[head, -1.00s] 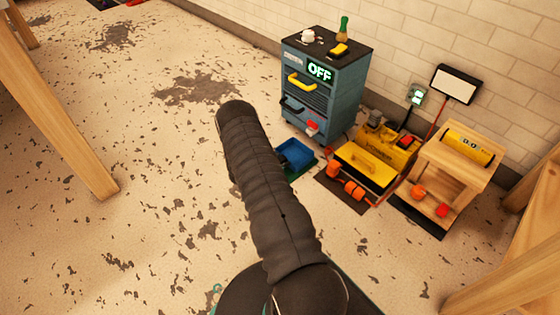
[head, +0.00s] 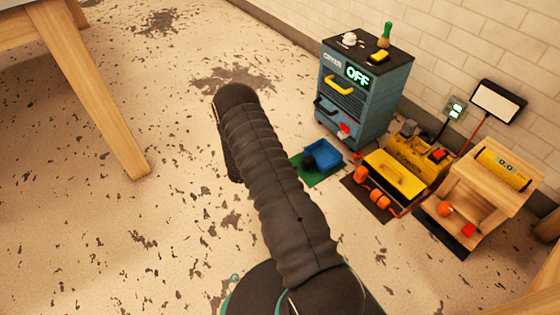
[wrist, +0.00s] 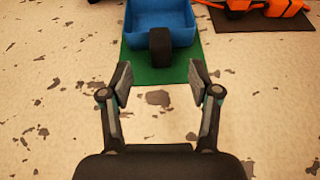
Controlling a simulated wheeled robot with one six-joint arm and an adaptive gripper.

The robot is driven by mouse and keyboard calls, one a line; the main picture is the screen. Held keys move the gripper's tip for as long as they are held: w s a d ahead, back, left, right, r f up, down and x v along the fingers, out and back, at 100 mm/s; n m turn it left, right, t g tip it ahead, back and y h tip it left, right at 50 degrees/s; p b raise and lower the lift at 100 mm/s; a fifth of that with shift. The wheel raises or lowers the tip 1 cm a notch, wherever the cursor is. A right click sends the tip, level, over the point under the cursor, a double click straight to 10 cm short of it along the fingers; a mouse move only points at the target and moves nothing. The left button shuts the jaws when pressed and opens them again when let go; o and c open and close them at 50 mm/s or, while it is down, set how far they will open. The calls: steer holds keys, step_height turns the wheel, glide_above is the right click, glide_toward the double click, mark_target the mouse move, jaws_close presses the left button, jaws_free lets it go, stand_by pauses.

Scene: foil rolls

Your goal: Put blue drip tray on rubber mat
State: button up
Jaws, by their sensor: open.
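The blue drip tray (head: 325,151) sits on a green mat (head: 318,179) in front of the dryer cabinet. I cannot tell whether the green mat is rubber.
A blue-grey cabinet (head: 364,102) with an OFF display stands behind the tray. A dark mat (head: 366,199) with orange items, a yellow machine (head: 395,172) and a wooden stand (head: 478,193) are to the right. A wooden table leg (head: 95,95) is at left. The floor between is open.

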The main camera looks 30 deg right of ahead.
steer(key=s+a+r+m+g+y, duration=0.1)
steer(key=s+a+r+m, duration=0.15)
steer(key=r, duration=0.75)
steer(key=s+a+r+m+y, duration=0.2)
steer(key=s+r+m, duration=0.15)
steer(key=r, duration=0.65)
steer(key=s+a+r+m+g+y, duration=0.1)
steer(key=s+a+r+m, duration=0.2)
steer(key=r, duration=0.8)
steer(key=s+a+r+m+t+y, duration=0.3)
steer(key=s+a+r+m+y, duration=0.1)
steer(key=s+a+r, duration=0.3)
steer(key=s+a+r+m+t+y, duration=0.3)
steer(key=s+a+r+m+y, duration=0.2)
steer(key=s, duration=0.8)
steer(key=a+r, duration=0.3)
steer(key=a, duration=0.2)
steer(key=shift+s+a+r+t, duration=0.15)
steer(key=shift+a+r+t, duration=0.15)
steer(key=shift+a, duration=0.1)
